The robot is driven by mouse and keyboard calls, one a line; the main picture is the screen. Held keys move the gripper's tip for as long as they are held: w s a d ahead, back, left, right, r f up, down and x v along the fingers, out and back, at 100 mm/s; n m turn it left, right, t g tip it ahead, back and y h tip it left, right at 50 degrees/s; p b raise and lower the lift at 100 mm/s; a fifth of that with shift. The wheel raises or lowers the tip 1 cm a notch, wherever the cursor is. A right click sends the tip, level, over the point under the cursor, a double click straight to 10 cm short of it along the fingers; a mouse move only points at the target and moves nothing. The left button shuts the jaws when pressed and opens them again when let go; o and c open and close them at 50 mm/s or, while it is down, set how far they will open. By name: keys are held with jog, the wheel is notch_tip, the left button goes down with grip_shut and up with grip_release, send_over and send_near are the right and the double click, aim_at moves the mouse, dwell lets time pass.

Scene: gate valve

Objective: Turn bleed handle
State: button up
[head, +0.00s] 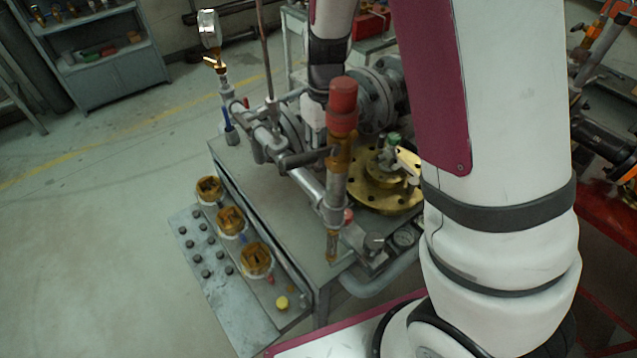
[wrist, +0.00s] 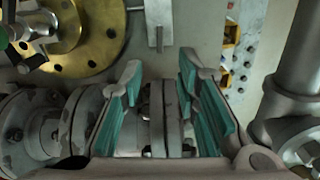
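A dark grey lever (head: 305,158) sticks out sideways on the pipework below the red-capped fitting in the head view; I cannot tell for certain that it is the bleed handle. In the wrist view, a grey bar-shaped part (wrist: 158,28) lies beyond my fingertips, over the bench top. My gripper (wrist: 165,88) is open, with its teal-padded fingers wide apart and nothing held. A grey flanged pipe (wrist: 165,125) shows between and below the fingers; I cannot tell whether they touch it. In the head view my gripper is mostly hidden behind the red-capped fitting.
The red-capped fitting (head: 343,105) stands upright close to my wrist. A brass flange (head: 385,195) lies on the bench to the right. Open floor lies left.

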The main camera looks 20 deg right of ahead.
aim_at(324, 185)
notch_tip(324, 185, down, 13)
jog(key=shift+f, duration=0.2)
dwell(0.3)
grip_shut()
